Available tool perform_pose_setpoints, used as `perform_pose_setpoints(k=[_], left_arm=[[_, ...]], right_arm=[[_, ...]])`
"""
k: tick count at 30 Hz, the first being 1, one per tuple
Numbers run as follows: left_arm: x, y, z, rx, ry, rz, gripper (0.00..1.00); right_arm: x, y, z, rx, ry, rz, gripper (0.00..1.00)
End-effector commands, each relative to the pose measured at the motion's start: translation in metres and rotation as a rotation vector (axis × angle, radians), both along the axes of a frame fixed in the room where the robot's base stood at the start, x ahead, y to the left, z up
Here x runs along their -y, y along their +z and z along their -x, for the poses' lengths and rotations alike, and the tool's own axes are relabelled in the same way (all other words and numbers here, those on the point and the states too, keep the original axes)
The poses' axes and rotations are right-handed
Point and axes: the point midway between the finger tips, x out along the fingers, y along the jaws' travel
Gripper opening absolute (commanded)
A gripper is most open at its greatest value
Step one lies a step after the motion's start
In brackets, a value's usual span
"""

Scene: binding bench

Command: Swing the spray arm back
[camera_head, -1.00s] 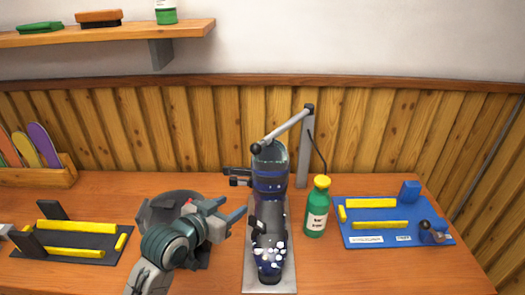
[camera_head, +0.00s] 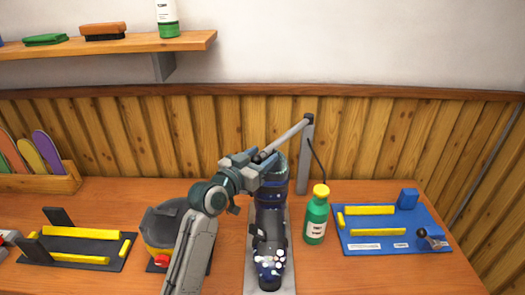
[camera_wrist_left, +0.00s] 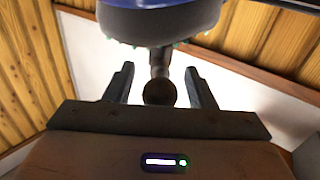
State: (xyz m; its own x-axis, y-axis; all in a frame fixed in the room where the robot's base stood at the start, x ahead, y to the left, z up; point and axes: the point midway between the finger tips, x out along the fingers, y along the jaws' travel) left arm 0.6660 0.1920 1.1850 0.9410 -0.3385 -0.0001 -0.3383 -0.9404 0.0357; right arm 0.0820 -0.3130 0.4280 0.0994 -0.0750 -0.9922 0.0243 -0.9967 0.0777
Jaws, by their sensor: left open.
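The spray arm (camera_head: 289,136) is a grey bar running from the top of a grey post (camera_head: 305,165) down to the left over the boot. My left gripper (camera_head: 262,160) is open at its lower end, by the boot top. In the left wrist view a dark round knob (camera_wrist_left: 160,92) at the bar's end shows between the two open fingers, with gaps on both sides. The dark blue boot (camera_head: 270,225) stands on a grey plate, with white foam spots on its toe. My right gripper is not in view.
A green bottle (camera_head: 316,218) with a yellow cap stands right of the boot. A blue tray (camera_head: 395,242) lies at the right and a black one (camera_head: 75,262) at the left. A dark bin (camera_head: 160,222) is partly behind my arm. A shelf (camera_head: 110,45) hangs above left.

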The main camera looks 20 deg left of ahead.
Motion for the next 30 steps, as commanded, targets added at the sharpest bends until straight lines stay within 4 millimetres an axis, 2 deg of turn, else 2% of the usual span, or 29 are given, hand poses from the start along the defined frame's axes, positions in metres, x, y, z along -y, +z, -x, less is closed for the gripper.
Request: perform_pose_setpoints(k=[4, 12, 20, 30], left_arm=[[0.0034, 0.0002, -0.0081, -0.001, 0.0, 0.002, 0.5], [0.0036, -0.0007, -0.0091, 0.0, 0.0, 0.0, 0.5], [0.0035, -0.0008, -0.0088, -0.001, 0.0, 0.0, 0.0], [-0.0053, -0.0029, -0.0083, 0.002, -0.007, -0.004, 0.0]], right_arm=[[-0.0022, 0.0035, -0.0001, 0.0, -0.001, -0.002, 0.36], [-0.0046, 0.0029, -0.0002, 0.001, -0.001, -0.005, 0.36], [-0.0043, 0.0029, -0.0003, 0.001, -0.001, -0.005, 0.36], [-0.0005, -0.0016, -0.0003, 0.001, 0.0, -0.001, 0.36]])
